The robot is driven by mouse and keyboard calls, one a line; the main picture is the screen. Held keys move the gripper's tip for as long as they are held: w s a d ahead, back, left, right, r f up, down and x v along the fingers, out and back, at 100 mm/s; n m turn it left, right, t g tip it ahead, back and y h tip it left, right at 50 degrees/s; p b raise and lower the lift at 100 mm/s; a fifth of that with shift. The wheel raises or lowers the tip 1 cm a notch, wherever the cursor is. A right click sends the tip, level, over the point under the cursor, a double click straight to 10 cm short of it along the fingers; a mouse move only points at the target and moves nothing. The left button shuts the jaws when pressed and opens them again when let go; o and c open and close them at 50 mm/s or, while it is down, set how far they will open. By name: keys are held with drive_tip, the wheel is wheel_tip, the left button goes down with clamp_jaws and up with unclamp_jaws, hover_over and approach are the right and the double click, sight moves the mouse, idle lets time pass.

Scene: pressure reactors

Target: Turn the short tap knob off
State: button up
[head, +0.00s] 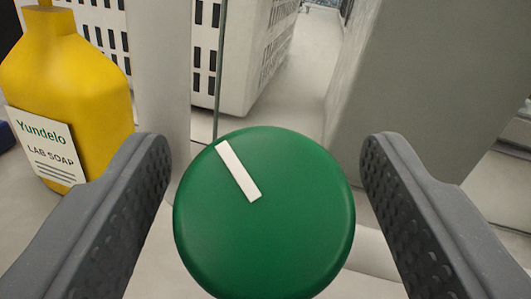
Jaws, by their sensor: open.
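The tap knob (275,235) is a round green disc with a short white bar on its face. It fills the lower middle of the head view. The white bar slants, with its outer end toward the upper left and its inner end near the knob's middle. My gripper (266,155) is open, with one dark grey finger on each side of the knob. Small gaps show between the knob and both fingers. The knob's stem and the tap body behind it are mostly hidden.
A yellow lab soap bottle (70,85) stands at the left, close to my left finger. A pale vertical post (163,80) rises behind that finger. White slotted containers (235,60) stand behind, and a large grey block (430,80) fills the right.

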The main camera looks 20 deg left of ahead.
drive_tip(key=c, duration=1)
